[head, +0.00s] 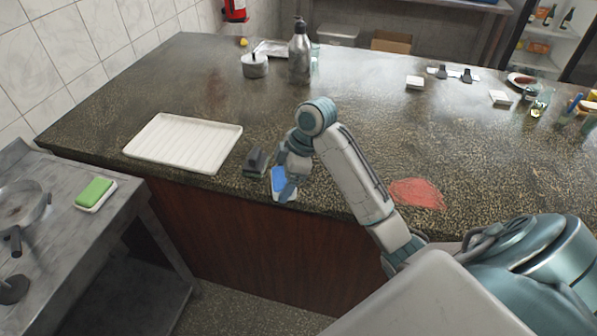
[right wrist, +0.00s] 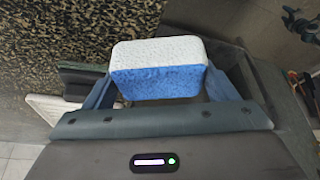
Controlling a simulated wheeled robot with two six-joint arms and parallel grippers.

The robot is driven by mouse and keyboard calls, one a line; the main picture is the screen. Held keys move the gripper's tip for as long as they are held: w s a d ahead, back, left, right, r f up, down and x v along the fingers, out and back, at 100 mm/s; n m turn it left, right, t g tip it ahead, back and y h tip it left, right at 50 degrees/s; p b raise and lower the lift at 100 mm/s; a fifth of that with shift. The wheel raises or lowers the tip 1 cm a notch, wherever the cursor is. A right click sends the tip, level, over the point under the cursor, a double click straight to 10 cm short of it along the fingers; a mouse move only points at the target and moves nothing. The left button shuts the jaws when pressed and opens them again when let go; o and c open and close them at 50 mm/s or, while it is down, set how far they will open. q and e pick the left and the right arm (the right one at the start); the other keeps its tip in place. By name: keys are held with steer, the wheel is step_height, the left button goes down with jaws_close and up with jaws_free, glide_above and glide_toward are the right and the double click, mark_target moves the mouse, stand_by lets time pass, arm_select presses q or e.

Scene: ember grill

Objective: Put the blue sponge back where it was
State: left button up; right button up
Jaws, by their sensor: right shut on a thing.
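The blue sponge (head: 278,180), blue with a white layer, is at the counter's front edge in the head view. My right gripper (head: 284,184) is shut on it. In the right wrist view the sponge (right wrist: 157,82) sits between the two fingers, one at each short end, with its white layer at the top of the picture. I cannot tell whether the sponge touches the counter or hangs just above or in front of its edge. My left gripper is not in view.
A dark grey block (head: 256,161) stands just left of the right gripper. A white ribbed tray (head: 183,138) lies further left. A green sponge (head: 95,192) rests on a white dish on the metal side table. A red patch (head: 417,193) marks the counter. The counter's middle is clear.

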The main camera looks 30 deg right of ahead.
steer(key=w+d+p, duration=0.1)
steer(key=d, duration=0.1)
steer(key=w+d, duration=0.2)
steer(key=w+d+p, duration=0.1)
steer(key=d, duration=0.2)
steer(key=shift+w+p, duration=0.3)
steer(key=shift+p, duration=0.05)
steer(key=shift+w+d+f, duration=0.15)
steer(key=shift+w+d, duration=0.05)
steer(key=shift+d, duration=0.1)
steer(key=shift+w+f, duration=0.1)
steer(key=shift+f, duration=0.1)
step_height(320, 180, down, 3)
steer(key=shift+r+p, duration=0.1)
steer(key=shift+p, duration=0.95)
steer(key=shift+f, duration=0.25)
steer(key=shift+f, duration=0.1)
steer(key=o, duration=0.9)
